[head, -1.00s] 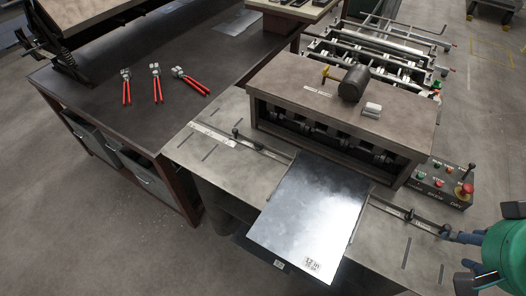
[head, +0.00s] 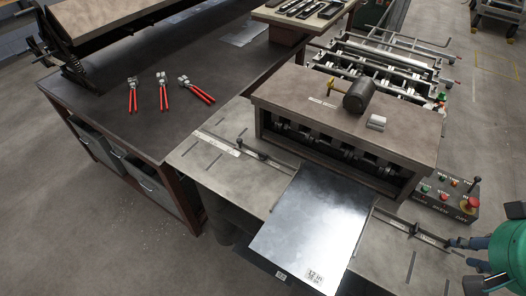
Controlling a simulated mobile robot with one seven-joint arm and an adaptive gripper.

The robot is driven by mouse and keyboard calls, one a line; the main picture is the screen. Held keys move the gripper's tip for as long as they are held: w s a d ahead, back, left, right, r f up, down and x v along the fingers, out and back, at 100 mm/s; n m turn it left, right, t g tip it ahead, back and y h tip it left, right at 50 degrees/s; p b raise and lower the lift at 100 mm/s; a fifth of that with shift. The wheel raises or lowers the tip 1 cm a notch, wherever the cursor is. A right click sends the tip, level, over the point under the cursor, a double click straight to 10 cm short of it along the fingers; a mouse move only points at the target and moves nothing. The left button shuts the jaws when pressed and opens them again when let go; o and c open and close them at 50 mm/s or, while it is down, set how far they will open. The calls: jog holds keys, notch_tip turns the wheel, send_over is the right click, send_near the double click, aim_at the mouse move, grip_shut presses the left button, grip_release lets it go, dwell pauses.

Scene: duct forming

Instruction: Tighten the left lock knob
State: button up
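The left lock knob (head: 239,142) is a small dark knob standing on the left slotted guide bar (head: 222,145), on the machine's feed table. A similar right knob (head: 412,213) stands on the right guide bar. A shiny sheet metal blank (head: 313,225) lies between the guides, its far edge at the machine's opening. My gripper (head: 462,243) is at the lower right edge, by the outer end of the right guide, far from the left knob. My green arm covers part of it, so its opening is unclear. I cannot tell whether it touches the guide.
The roll-forming machine (head: 310,95) carries a black mallet (head: 358,96) on its top. A control box (head: 447,200) with buttons and a lever stands at right. Several red-handled pliers (head: 164,92) lie on the dark workbench (head: 120,120) at left. Floor is clear at lower left.

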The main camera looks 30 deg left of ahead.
jog(key=w+a+r+n+g+y, duration=0.1)
jog(key=w+a+r+n, duration=0.15)
jog(key=w+a, duration=0.4)
jog(key=w+a+r+n+g, duration=0.1)
jog(key=w+a+n, duration=0.2)
jog(key=w+a, duration=0.35)
jog(key=w+a+f+n+g+p, duration=0.1)
jog(key=w+a+f+n, duration=0.3)
jog(key=w+a, duration=0.8)
jog(key=n+g+h+p, duration=0.1)
jog(key=n+g+p, duration=0.1)
jog(key=n, duration=0.6)
send_over(263, 156)
jog(key=w, duration=0.1)
notch_tip(263, 156, down, 22)
jog(key=shift+a+r, duration=0.15)
jog(key=shift+a, duration=0.1)
notch_tip(263, 156, down, 14)
jog(key=shift+r+b, duration=0.1)
jog(key=shift+b, duration=0.75)
